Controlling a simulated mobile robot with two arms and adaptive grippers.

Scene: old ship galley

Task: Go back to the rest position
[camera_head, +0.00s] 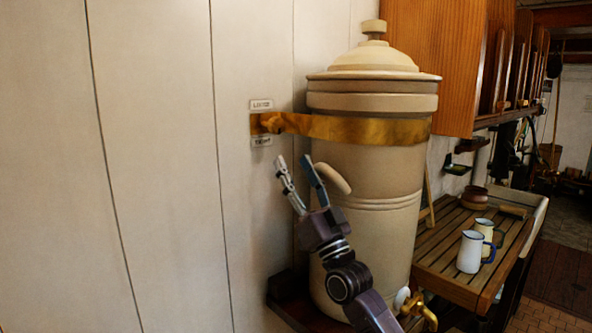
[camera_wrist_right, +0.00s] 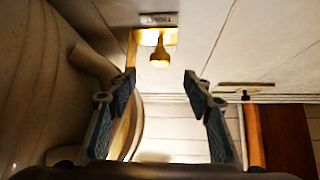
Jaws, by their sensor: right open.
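My right gripper (camera_head: 297,180) is raised in front of the large beige lidded urn (camera_head: 375,170), near its left side and its curved handle (camera_head: 332,178). Its two fingers are spread apart with nothing between them. In the right wrist view the open fingers (camera_wrist_right: 160,95) frame empty space, with the pale wall and a brass fitting (camera_wrist_right: 159,52) beyond. My left gripper is not in the head view.
A brass strap (camera_head: 340,128) holds the urn to the panelled wall (camera_head: 160,170). A brass tap (camera_head: 418,308) is low on the urn. At right, a slatted wooden counter (camera_head: 440,262) bears a white jug (camera_head: 470,252), a cream jug (camera_head: 485,230) and a brown pot (camera_head: 474,198).

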